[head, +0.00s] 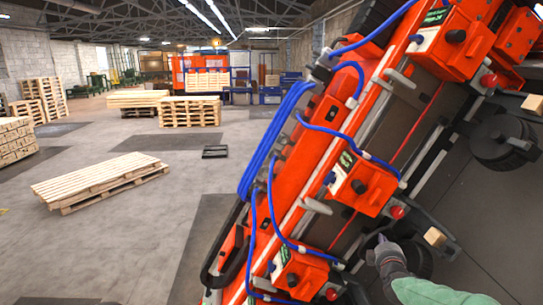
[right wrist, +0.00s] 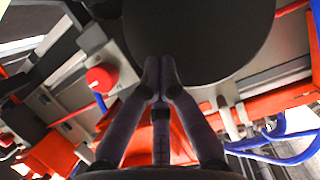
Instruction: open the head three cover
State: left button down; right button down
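An orange gantry runs diagonally through the right of the head view and carries several orange head boxes, one of them a middle box (head: 362,184). Number labels are too small to read, so I cannot tell which is head three. My right gripper (head: 378,248) is beside a dark round part (head: 418,262) below the middle box. In the right wrist view the fingertips of this gripper (right wrist: 160,72) are together, at the lower edge of a large dark disc (right wrist: 200,35). Contact with the disc is unclear, and nothing shows held between them. My left gripper is not in view.
A red knob (head: 397,212) and a wooden block (head: 435,237) sit close to my right gripper. Blue hoses (head: 275,135) loop along the gantry. Another dark round part (head: 500,140) is farther up. Pallets (head: 100,182) stand on open floor at left.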

aim_at(374, 234)
jog(key=shift+w, duration=0.1)
jog(key=shift+w+a+r+p, duration=0.1)
jog(key=shift+w+a+p, duration=0.15)
jog(key=shift+w+p, duration=0.2)
jog(key=shift+w+a+r+p, duration=0.1)
jog(key=shift+w+a+p, duration=0.1)
jog(key=shift+w+p, duration=0.15)
jog(key=shift+w+a, duration=0.1)
jog(key=shift+w, duration=0.3)
jog(key=shift+w+a+r+p, duration=0.15)
jog(key=shift+w+a+p, duration=0.1)
jog(key=shift+w+p, duration=0.4)
jog(key=shift+w, duration=0.15)
jog(key=shift+w+a+p, duration=0.1)
jog(key=shift+w+p, duration=0.2)
jog(key=shift+w, duration=0.4)
jog(key=v, duration=1)
jog(key=shift+s, duration=0.3)
dwell(1.2)
